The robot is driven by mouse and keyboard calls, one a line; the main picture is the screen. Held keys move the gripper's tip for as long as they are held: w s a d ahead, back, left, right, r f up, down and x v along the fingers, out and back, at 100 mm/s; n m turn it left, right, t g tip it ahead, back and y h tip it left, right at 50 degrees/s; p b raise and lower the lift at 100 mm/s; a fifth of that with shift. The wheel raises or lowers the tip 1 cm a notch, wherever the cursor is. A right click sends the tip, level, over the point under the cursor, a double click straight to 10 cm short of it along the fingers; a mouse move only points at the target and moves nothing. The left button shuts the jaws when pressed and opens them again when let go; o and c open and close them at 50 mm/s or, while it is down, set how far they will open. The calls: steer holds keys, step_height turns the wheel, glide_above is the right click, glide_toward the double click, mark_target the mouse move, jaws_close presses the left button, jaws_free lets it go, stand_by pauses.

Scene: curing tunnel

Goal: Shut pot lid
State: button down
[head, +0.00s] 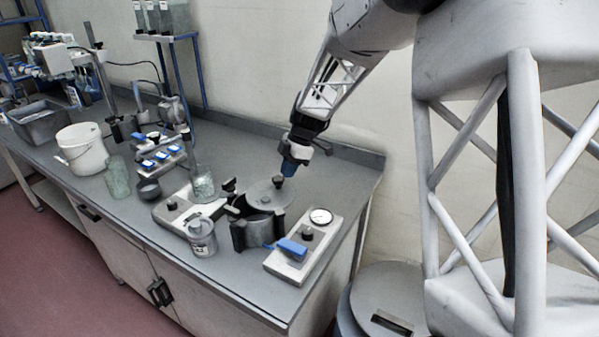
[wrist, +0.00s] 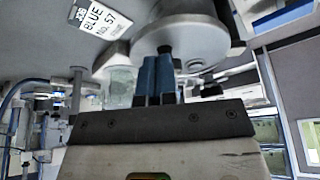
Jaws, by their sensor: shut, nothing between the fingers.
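The pot (head: 258,228) is a dark grey metal vessel with black side brackets, standing on the bench between two light-grey control units. Its round grey lid (head: 264,194) stands raised at the pot's back, tilted, leaving the pot's front mouth open. A dark knob sits on the lid. My gripper (head: 289,166) is shut and empty, its blue fingers at the upper back of the lid, close to the knob. In the wrist view the lid (wrist: 185,38) shows as a round disc just past the blue fingertips (wrist: 159,60). I cannot tell whether they touch it.
A unit with a gauge and blue handle (head: 291,247) stands right of the pot. A glass beaker (head: 203,184) and a labelled can (head: 202,238) stand left. A white bucket (head: 82,150) is farther left. The wall rises close behind the bench.

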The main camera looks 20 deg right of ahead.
mark_target(260, 187)
steer(key=a+n, duration=0.2)
steer(key=a+n+g, duration=0.1)
steer(key=a+n, duration=0.1)
steer(key=w+a+n+g+h, duration=0.1)
steer(key=a, duration=0.1)
steer(key=shift+a+n, duration=0.15)
steer(key=shift+n, duration=0.25)
steer(key=shift+s+a, duration=0.15)
steer(key=shift+a, duration=0.55)
steer(key=shift+w+d, duration=0.45)
steer(key=shift+w, duration=0.05)
steer(key=w+d+f+v, duration=0.1)
steer(key=w+v, duration=0.1)
steer(key=v, duration=0.9)
steer(key=shift+d, duration=0.15)
steer(key=shift+s+r, duration=0.1)
